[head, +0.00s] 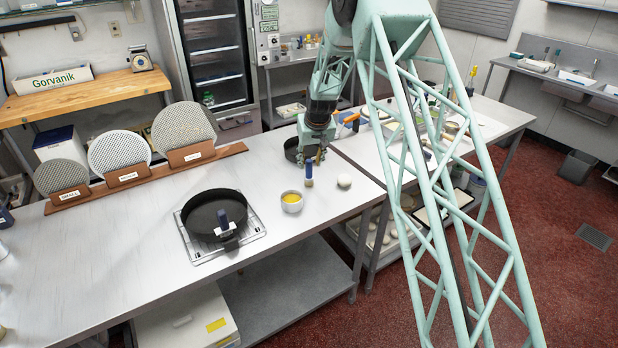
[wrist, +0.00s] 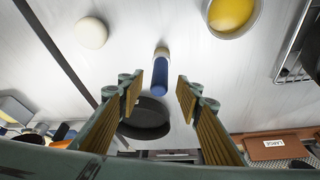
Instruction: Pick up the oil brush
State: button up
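A small brush (head: 309,182) with a blue part and a pale part is on the steel table, and it appears to stand upright in the head view. I take it as the oil brush; it also shows in the wrist view (wrist: 160,74), midway between my fingers. My gripper (head: 318,155) hangs close to it in the head view, where its fingers are hard to make out. In the wrist view my gripper (wrist: 158,92) is open and empty, with one finger on each side of the brush and gaps between. I cannot tell the exact distance to it.
A bowl of yellow oil (head: 292,201) and a white ball (head: 344,181) stand near the brush. A black pan (head: 188,214) sits on a wire rack to the left. Another dark pan (wrist: 146,128) lies close by. Round screens (head: 119,152) stand in a wooden holder behind.

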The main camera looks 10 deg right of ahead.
aim_at(309, 167)
jog(key=shift+f, duration=0.15)
dwell(0.3)
jog(key=shift+p+x, duration=0.4)
jog(key=shift+x, duration=2.15)
jog(key=shift+c, duration=0.7)
jog(key=c, duration=0.8)
